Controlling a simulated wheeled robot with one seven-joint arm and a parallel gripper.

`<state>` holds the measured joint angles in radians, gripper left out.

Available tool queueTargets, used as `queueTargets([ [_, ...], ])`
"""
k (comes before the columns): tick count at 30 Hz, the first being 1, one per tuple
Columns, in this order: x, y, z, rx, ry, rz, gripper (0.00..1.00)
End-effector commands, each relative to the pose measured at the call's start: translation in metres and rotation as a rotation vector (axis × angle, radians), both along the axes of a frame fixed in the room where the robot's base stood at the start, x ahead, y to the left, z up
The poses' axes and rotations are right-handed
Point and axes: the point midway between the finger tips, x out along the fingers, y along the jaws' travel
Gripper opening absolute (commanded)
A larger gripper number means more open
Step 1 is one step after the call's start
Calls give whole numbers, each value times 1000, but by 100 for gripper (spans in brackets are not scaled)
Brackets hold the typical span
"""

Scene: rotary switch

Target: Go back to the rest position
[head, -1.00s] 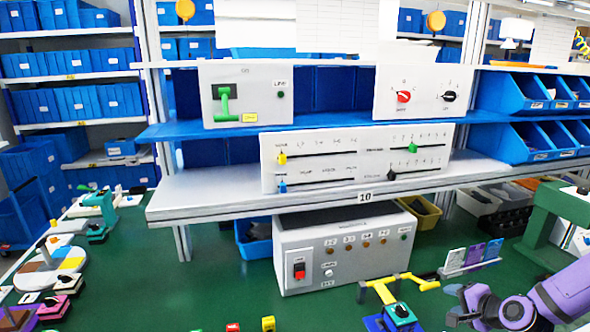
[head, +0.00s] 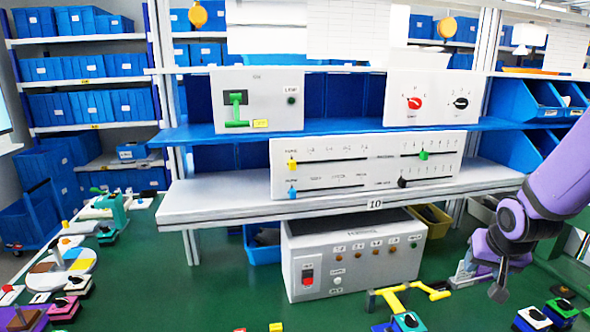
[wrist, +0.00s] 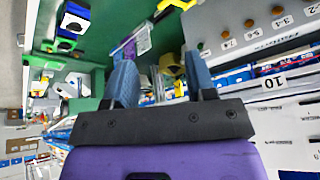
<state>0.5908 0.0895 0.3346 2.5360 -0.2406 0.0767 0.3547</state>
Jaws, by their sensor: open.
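My gripper (head: 498,288) hangs at the lower right of the head view, below my purple arm, in front of the shelf and apart from the panels. In the wrist view its two blue-grey fingers (wrist: 160,78) stand apart with nothing held between them. The white rotary switch panel (head: 436,88) stands on the blue upper shelf, with a red knob (head: 414,103) on the left and a black knob (head: 460,103) on the right. The gripper is well below and to the right of it.
A grey box (head: 352,262) with a red switch sits on the green table under the shelf. A yellow-handled device (head: 404,296) stands left of my gripper. Small switch boxes (head: 531,318) lie at the lower right. Slider panel (head: 368,165) and lever panel (head: 258,100) are on the shelves.

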Motion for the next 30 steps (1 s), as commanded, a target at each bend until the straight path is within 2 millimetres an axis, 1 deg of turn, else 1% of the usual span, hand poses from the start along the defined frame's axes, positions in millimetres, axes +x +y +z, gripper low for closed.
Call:
queueTargets([
  [1,-4,6,16,-27,-1,17,51],
  [8,-31,32,76,-108,16,82,51],
  [12,-55,48,110,-131,18,123,51],
  [14,-66,56,123,-137,17,143,51],
  [18,-96,73,152,-135,10,192,51],
  [24,-143,93,184,-106,-1,278,51],
  [27,-163,99,194,-87,-6,317,51],
  [30,-176,103,200,-74,-9,347,51],
])
